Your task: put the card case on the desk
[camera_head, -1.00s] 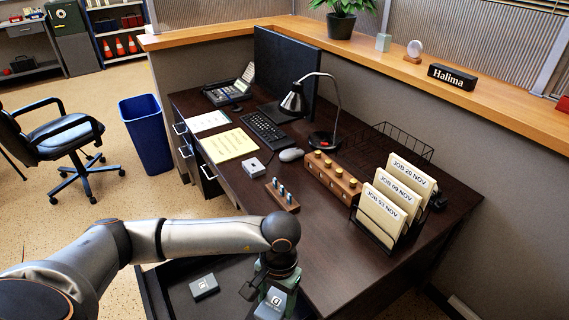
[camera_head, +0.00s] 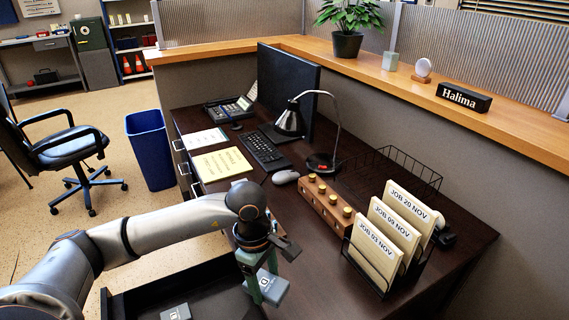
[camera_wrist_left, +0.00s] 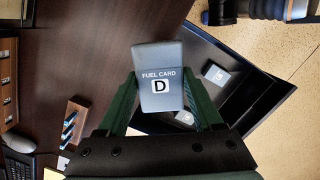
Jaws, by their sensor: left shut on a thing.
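My left gripper (camera_head: 262,278) is shut on a grey card case (camera_head: 270,289), held at the front edge of the desk (camera_head: 320,262), beside the open drawer (camera_head: 118,304). In the left wrist view the case (camera_wrist_left: 160,92) reads "FUEL CARD D" and sits between the green fingers. Dark desk top (camera_wrist_left: 85,50) shows left of it and the drawer to its right. A similar case (camera_head: 175,311) lies in the drawer; in the wrist view two cases show there, one (camera_wrist_left: 215,73) clear of my finger and one partly hidden. My right gripper is out of view.
A wooden block with brass knobs (camera_head: 325,203) and a rack of job folders (camera_head: 388,240) stand on the desk's right part. A lamp (camera_head: 290,120), keyboard (camera_head: 264,150) and mouse (camera_head: 286,177) are farther back. A pegged wooden stand (camera_wrist_left: 72,122) shows in the wrist view.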

